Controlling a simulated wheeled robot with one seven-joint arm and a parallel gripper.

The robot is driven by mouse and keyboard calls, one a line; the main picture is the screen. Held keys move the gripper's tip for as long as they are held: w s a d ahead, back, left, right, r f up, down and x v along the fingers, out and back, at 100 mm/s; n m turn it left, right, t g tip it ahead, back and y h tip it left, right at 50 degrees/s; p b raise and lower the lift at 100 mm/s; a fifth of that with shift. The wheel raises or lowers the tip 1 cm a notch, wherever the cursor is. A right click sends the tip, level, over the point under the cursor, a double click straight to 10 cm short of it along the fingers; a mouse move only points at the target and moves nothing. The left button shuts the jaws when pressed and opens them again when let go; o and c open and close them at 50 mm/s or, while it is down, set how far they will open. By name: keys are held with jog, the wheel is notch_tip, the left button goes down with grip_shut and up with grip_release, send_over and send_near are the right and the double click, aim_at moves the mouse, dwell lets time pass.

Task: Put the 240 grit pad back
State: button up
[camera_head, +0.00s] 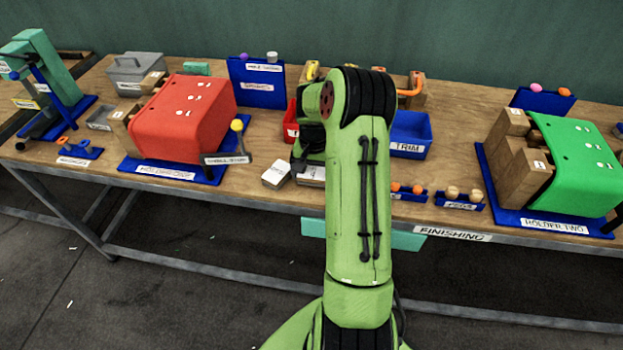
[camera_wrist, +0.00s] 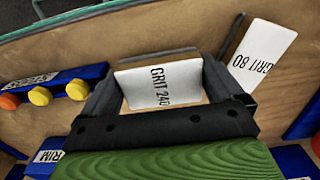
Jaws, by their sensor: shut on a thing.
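The 240 grit pad (camera_wrist: 158,86) is a flat block with a white top marked GRIT 240. In the wrist view it sits between the two dark fingers of my gripper (camera_wrist: 161,68), which is shut on it. In the head view the pad (camera_head: 312,174) shows partly behind my arm, near the table's front edge. I cannot tell whether it touches the table. A similar pad marked GRIT 80 (camera_wrist: 264,52) lies beside it, close to one finger; in the head view it is the white-topped block (camera_head: 276,174) just left of my gripper.
A red press cover (camera_head: 190,115) on a blue base stands left, with a yellow-knobbed lever (camera_head: 238,138). A blue TRIM bin (camera_head: 411,135) and small blue racks with orange (camera_head: 408,195) and tan knobs (camera_head: 460,199) are right. A green press cover (camera_head: 575,165) stands far right.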

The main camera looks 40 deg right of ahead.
jog(key=shift+f, duration=0.95)
jog(key=shift+f, duration=0.2)
jog(key=o, duration=0.7)
jog(key=shift+o, duration=0.2)
